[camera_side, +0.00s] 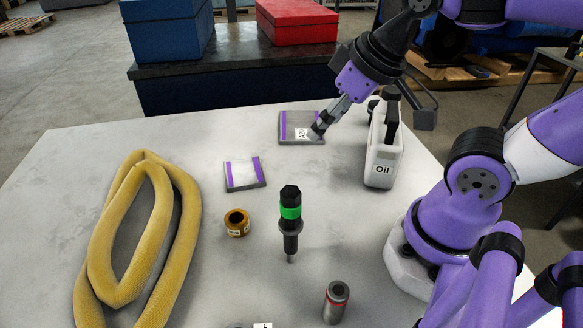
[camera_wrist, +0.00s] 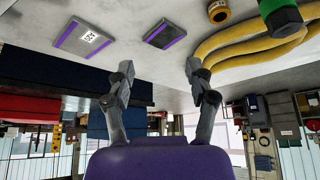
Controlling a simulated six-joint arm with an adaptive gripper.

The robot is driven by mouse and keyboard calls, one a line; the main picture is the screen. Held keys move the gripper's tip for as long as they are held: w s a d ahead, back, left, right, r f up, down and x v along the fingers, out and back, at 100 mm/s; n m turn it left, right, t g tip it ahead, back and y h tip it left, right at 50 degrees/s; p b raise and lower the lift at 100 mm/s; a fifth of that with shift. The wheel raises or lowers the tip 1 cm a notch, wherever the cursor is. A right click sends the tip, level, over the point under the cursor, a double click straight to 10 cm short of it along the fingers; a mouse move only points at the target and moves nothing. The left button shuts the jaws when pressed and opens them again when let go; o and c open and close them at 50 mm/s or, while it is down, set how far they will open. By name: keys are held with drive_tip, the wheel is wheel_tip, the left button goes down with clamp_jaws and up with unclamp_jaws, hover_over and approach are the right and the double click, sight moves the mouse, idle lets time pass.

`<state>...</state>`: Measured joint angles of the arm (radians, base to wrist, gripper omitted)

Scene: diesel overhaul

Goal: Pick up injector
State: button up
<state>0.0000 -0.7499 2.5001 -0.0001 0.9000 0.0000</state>
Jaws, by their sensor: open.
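The injector (camera_side: 290,222) is a black upright part with a green band, standing near the middle of the table in the side view. Its green and black upper part also shows at the top right corner of the wrist view (camera_wrist: 281,15). My gripper (camera_side: 318,131) is at the back of the table in the side view, apart from the injector, over or near a grey plate with purple edges and a label. In the wrist view my gripper (camera_wrist: 160,85) has its two fingers spread wide with nothing between them.
The labelled plate (camera_side: 301,119), a smaller purple-edged plate (camera_side: 244,173), an oil can (camera_side: 384,152), a brass ring (camera_side: 237,222), a metal cylinder (camera_side: 336,301) and a yellow hose (camera_side: 105,275) lie around the injector. Bare table (camera_side: 200,140) lies at the back left.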

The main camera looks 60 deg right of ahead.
wheel_tip(320, 180, up, 3)
drive_tip(key=m+g, duration=0.6)
hover_over(291, 191)
drive_tip(key=shift+w+d+f, duration=0.1)
drive_tip(key=shift+d, duration=0.3)
wheel_tip(291, 191, down, 5)
drive_tip(key=shift+r, duration=0.2)
drive_tip(key=f, duration=0.5)
drive_tip(key=shift+a+f, duration=0.2)
drive_tip(key=shift+a, duration=0.2)
clamp_jaws()
